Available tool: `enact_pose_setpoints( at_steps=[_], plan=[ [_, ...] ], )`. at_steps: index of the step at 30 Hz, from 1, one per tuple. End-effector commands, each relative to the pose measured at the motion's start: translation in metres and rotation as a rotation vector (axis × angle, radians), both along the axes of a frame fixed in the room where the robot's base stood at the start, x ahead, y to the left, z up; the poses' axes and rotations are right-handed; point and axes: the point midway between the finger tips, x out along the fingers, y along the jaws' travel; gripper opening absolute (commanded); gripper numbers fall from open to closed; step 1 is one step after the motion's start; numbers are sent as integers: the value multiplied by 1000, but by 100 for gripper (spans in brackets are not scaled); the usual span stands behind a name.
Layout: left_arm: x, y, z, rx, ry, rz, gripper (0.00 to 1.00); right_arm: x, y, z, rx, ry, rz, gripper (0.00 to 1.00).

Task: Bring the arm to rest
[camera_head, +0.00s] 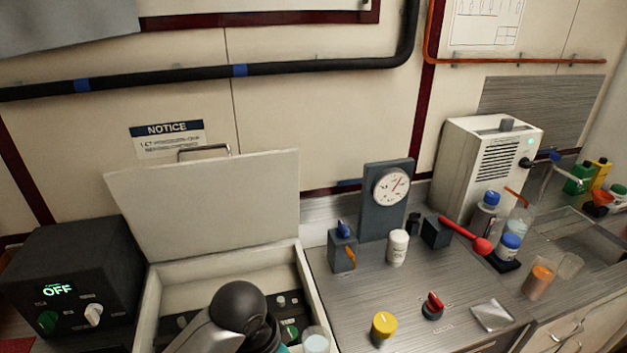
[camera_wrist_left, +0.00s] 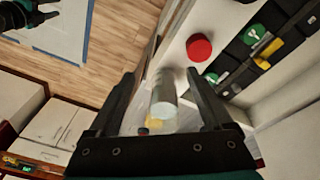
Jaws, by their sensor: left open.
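My left arm comes in at the bottom of the head view and hangs over the open breaker box (camera_head: 228,262). Its gripper is cut off there by the lower edge. In the left wrist view the left gripper (camera_wrist_left: 163,85) is open, its two dark fingers wide apart. A pale translucent cylinder (camera_wrist_left: 163,100) shows between the fingers; I cannot tell how far beyond them it is. A red round knob (camera_wrist_left: 199,47) and a row of breakers (camera_wrist_left: 250,45) lie at the upper right of that view. My right gripper is not recognisable in either view.
A black box reading OFF (camera_head: 70,275) stands left of the breaker box, whose lid (camera_head: 215,200) is raised. The bench at the right holds a dial gauge (camera_head: 391,187), a white bottle (camera_head: 397,247), a yellow-topped knob (camera_head: 383,327) and a red-handled lever (camera_head: 465,237).

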Motion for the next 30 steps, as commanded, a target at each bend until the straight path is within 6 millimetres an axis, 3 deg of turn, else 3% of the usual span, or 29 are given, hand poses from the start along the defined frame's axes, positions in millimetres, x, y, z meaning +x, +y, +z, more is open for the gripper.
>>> enact_pose_setpoints(
  at_steps=[4, 8, 26, 30],
  plan=[
    [-27, -5, -6, -70, -37, 86, 84, 0, 0, 0, 0, 0, 0, 50],
    [-47, 4, -7, -100, -72, 182, 84, 0, 0, 0, -1, 0, 0, 50],
    [-129, 100, -1, 32, -167, 555, 84, 0, 0, 0, -1, 0, 1, 50],
    [-125, 102, -35, 43, -158, 560, 84, 0, 0, -11, -1, -1, 1, 50]
  ],
)
